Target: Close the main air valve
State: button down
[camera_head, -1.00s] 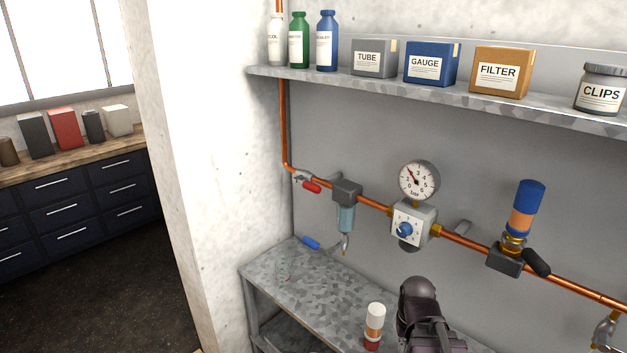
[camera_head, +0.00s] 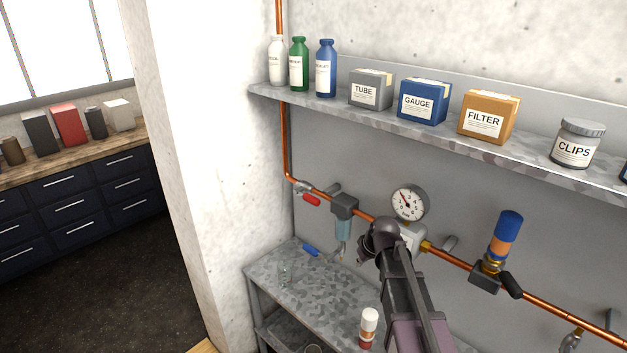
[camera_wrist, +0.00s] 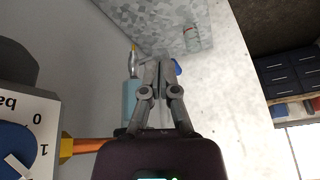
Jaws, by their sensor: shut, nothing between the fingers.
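A valve with a red lever (camera_head: 311,199) sits on the copper pipe near the left wall corner, left of the filter (camera_head: 344,207). Its lever slants along the pipe, down to the right. My arm reaches up in front of the regulator (camera_head: 413,238) and partly covers it. In the wrist view my gripper (camera_wrist: 160,64) is shut and empty, with the pale filter bowl (camera_wrist: 131,92) beside and behind it. The red lever cannot be made out there. In the head view the fingers are hard to make out.
A gauge (camera_head: 408,203) stands above the regulator. A black-handled fitting (camera_head: 487,277) with a blue-orange cylinder is to the right. A metal bench (camera_head: 300,282) bears a white-capped bottle (camera_head: 369,327). A shelf (camera_head: 400,118) of bottles and boxes runs above.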

jog(key=w+a+r+n+t+y+p, duration=0.1)
jog(key=w+a+r+n+p, duration=0.1)
jog(key=w+a+r+p, duration=0.4)
jog(key=w+a+r+n+t+y+p, duration=0.2)
jog(key=w+a+r+p, duration=0.4)
jog(key=w+r, duration=0.5)
notch_tip(320, 180, up, 2)
jog(key=shift+w+r+n+p, duration=0.15)
jog(key=shift+r+n+p, duration=0.1)
jog(key=shift+n+p, duration=0.55)
jog(key=shift+f, duration=0.1)
jog(key=b, duration=0.7)
send_over(308, 196)
jog(key=s+d, duration=0.1)
jog(key=s, duration=0.1)
notch_tip(308, 196, down, 7)
jog(key=shift+w+d+f+b, duration=0.15)
jog(key=shift+d+f+b, duration=0.05)
jog(key=shift+f+b, duration=0.75)
jog(key=shift+w+d+f+b, duration=0.1)
jog(key=shift+d+f+b, duration=0.1)
jog(key=shift+f+b, duration=0.75)
jog(key=shift+a, duration=0.15)
